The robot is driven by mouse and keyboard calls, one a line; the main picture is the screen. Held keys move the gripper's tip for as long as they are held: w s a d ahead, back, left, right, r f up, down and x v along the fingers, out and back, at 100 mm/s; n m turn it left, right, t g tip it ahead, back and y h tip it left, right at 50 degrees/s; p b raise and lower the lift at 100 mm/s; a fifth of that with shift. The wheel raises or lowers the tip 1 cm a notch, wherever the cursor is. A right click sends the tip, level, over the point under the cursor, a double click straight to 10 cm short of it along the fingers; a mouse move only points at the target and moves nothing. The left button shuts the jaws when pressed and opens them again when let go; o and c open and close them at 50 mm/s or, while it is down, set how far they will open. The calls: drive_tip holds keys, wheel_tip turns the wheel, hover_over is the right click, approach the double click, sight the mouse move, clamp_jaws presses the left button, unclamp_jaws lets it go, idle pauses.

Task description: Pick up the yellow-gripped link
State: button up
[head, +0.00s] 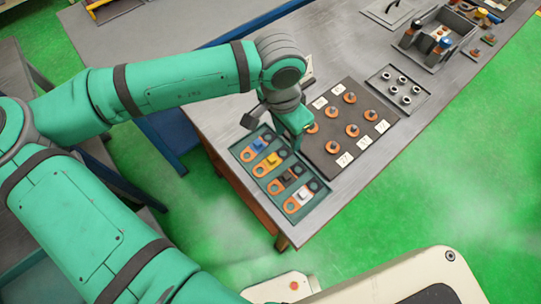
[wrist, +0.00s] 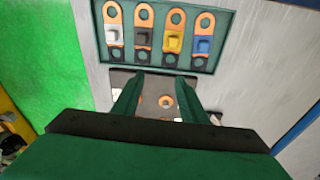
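The yellow-gripped link (head: 272,160) lies in a teal tray (head: 316,208), second from the back, between the blue-gripped link (head: 258,146) and the dark-gripped link (head: 284,180). In the wrist view the yellow-gripped link (wrist: 175,42) has orange and black ends and a yellow block in its middle. My gripper (head: 306,130) is above the table beside the tray, over the near edge of the dark board. In the wrist view its two green fingers (wrist: 158,92) are apart with nothing between them. The link lies beyond the fingertips, apart from them.
A white-gripped link (head: 300,197) lies at the tray's near end. A dark board (head: 345,110) with several orange rings and white labels is beside the tray. A small tray of pegs (head: 398,90) and a grey bin (head: 438,40) stand farther right.

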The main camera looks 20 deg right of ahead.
sight(272, 158)
drive_tip(key=shift+n+y, duration=0.3)
drive_tip(key=shift+y, duration=0.4)
drive_tip(key=shift+w+a+f, duration=0.1)
drive_tip(key=shift+a+f, duration=0.55)
drive_tip(key=shift+f, duration=1.15)
drive_tip(key=shift+w+a+f, duration=0.1)
drive_tip(key=shift+a+f, duration=0.5)
drive_tip(key=shift+f, duration=1.25)
drive_tip(key=shift+w+a+f, duration=0.1)
drive_tip(key=shift+a+f, duration=0.55)
drive_tip(key=shift+f, duration=1.15)
clamp_jaws()
